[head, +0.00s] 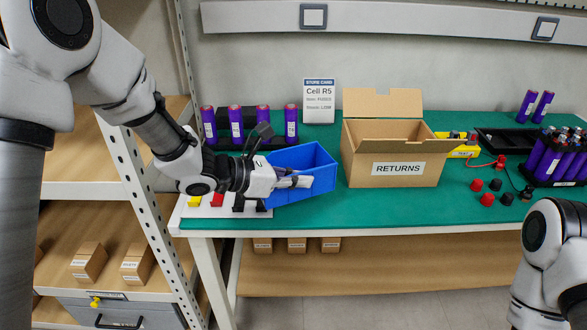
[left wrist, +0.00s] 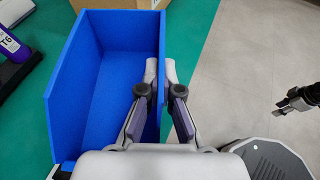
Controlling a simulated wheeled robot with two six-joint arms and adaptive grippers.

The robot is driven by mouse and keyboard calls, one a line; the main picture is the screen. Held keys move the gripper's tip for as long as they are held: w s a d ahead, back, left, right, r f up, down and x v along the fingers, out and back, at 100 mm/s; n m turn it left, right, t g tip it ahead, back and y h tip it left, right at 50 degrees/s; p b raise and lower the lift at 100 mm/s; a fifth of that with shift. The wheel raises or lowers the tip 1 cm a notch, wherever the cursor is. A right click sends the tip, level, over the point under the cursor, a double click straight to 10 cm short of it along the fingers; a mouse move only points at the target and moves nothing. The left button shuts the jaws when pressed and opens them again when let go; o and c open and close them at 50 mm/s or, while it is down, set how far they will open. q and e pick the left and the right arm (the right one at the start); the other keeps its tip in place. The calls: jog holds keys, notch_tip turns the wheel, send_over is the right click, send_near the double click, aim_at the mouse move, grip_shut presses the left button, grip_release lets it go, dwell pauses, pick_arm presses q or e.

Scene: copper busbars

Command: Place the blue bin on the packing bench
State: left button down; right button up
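The blue bin (head: 318,165) is an open-topped tub at the front of the green-topped packing bench (head: 330,212), left of the cardboard box. I cannot tell whether its base touches the bench top. My left gripper (head: 300,182) is at the bin's near side. In the left wrist view, the bin (left wrist: 105,90) fills the left half. The fingers of my left gripper (left wrist: 160,72) are closed on its side wall, one inside and one outside. The bin looks empty there. Part of my right gripper (left wrist: 287,100) shows at the right edge of that view, too small to read.
A cardboard RETURNS box (head: 392,165) stands right of the bin. A rack of purple cells (head: 237,124) is behind it, with a store card (head: 319,101). A metal shelf post (head: 150,220) stands at left.

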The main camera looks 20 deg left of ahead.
aim_at(309, 160)
pick_arm(q)
jog(key=w, duration=0.4)
jog(key=w+f+p, duration=0.1)
jog(key=w, duration=0.4)
jog(key=w+a, duration=0.1)
jog(key=w, duration=0.3)
jog(key=shift+w+f+p, duration=0.2)
jog(key=shift+w+p, duration=0.1)
jog(key=shift+f, duration=1.7)
jog(key=shift+b, duration=0.3)
jog(key=shift+f, duration=0.15)
jog(key=c, duration=1.3)
grip_release()
